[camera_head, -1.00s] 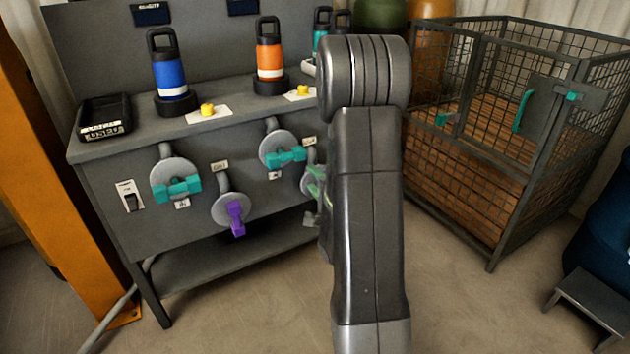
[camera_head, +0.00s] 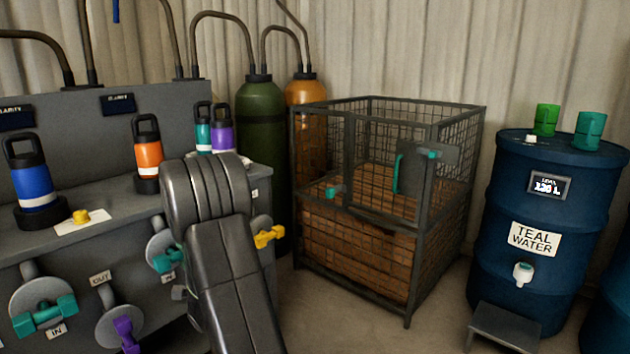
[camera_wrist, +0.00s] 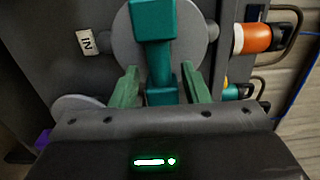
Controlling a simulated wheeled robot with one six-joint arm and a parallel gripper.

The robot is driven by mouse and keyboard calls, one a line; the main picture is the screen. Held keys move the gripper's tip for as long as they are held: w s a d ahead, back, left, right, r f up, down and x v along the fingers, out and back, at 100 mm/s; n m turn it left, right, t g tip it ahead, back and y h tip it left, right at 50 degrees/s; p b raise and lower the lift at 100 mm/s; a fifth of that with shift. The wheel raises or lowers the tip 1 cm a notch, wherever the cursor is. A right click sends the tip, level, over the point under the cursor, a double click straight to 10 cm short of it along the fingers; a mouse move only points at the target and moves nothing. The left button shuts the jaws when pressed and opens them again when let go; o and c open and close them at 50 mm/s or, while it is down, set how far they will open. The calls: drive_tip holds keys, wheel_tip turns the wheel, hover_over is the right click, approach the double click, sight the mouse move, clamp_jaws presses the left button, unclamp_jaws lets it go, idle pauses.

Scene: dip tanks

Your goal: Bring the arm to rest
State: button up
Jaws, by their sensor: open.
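My gripper (camera_wrist: 162,72) has green fingers, standing apart in the wrist view. A teal valve handle (camera_wrist: 153,20) on a round grey disc lies ahead of them, its lower end between the fingers. I cannot tell whether they touch it. In the head view my arm stands in front of the grey bench (camera_head: 100,225), and it hides my gripper. A teal handle (camera_head: 167,261) shows just left of the arm. Another teal handle (camera_head: 44,316) and a purple handle (camera_head: 124,334) are farther left. A yellow handle (camera_head: 268,236) sticks out right of the arm.
Blue (camera_head: 33,180) and orange (camera_head: 148,155) bottles stand on the bench. A wire cage (camera_head: 360,275) stands to the right, past the green cylinder (camera_head: 262,130). A blue drum (camera_head: 535,255) with a small step (camera_head: 505,325) is farther right. Floor shows between bench and cage.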

drive_tip(key=shift+x, duration=0.95)
drive_tip(key=shift+s+d, duration=0.1)
drive_tip(key=shift+d, duration=0.05)
drive_tip(key=p+v, duration=0.2)
drive_tip(key=v, duration=1.2)
drive_tip(key=b+x, duration=0.2)
drive_tip(key=x, duration=1.2)
drive_tip(key=shift+a, duration=0.2)
drive_tip(key=shift+r+n+b, duration=0.25)
drive_tip(key=shift+n+b, duration=0.15)
drive_tip(key=shift+n, duration=1.3)
drive_tip(key=shift+d, duration=0.1)
